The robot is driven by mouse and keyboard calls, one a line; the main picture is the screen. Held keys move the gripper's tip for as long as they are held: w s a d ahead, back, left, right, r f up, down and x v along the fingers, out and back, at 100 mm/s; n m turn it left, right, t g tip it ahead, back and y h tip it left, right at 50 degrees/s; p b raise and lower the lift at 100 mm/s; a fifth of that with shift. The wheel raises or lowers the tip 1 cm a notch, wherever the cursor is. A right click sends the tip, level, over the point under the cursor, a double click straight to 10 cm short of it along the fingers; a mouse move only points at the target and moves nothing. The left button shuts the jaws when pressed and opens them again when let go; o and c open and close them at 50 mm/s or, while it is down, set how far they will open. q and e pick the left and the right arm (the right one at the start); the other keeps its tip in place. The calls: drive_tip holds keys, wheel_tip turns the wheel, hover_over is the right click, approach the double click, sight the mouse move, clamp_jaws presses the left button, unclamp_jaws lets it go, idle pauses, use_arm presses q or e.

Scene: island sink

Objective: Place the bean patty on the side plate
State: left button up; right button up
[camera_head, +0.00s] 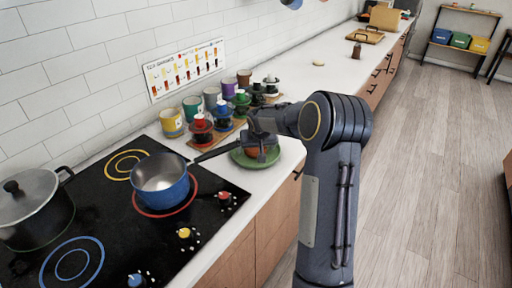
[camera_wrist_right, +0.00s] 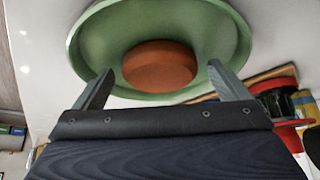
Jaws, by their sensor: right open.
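The bean patty (camera_wrist_right: 159,66) is a reddish-brown round disc. It lies in the green side plate (camera_wrist_right: 100,45), roughly in its middle, in the right wrist view. In the head view the green plate (camera_head: 239,159) stands on the white counter right of the stove, and the patty (camera_head: 252,151) shows only partly behind my gripper. My right gripper (camera_head: 265,152) is over the plate. In the right wrist view its two fingers (camera_wrist_right: 155,85) are spread apart on either side of the patty, with gaps between them and it. My left gripper is not in view.
A blue saucepan (camera_head: 160,185) stands on the black stove, its handle reaching toward the plate. A grey pot (camera_head: 35,208) is at the left. Coloured cups and stacked jars (camera_head: 201,130) stand on wooden boards behind the plate. The counter (camera_head: 310,82) beyond is mostly clear.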

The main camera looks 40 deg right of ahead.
drive_tip(key=b+v, duration=0.1)
drive_tip(key=v, duration=1.1)
drive_tip(key=s+a+f+n+y, duration=0.1)
drive_tip(key=s+a+n+y, duration=0.1)
drive_tip(key=s+a, duration=1)
drive_tip(key=s+a+f+n+y, duration=0.2)
drive_tip(key=s+a+y, duration=0.2)
drive_tip(key=s+a, duration=0.8)
drive_tip(key=s, duration=0.4)
drive_tip(key=shift+a+f+y, duration=0.2)
drive_tip(key=shift+f+y, duration=0.05)
drive_tip(key=shift+y, duration=0.15)
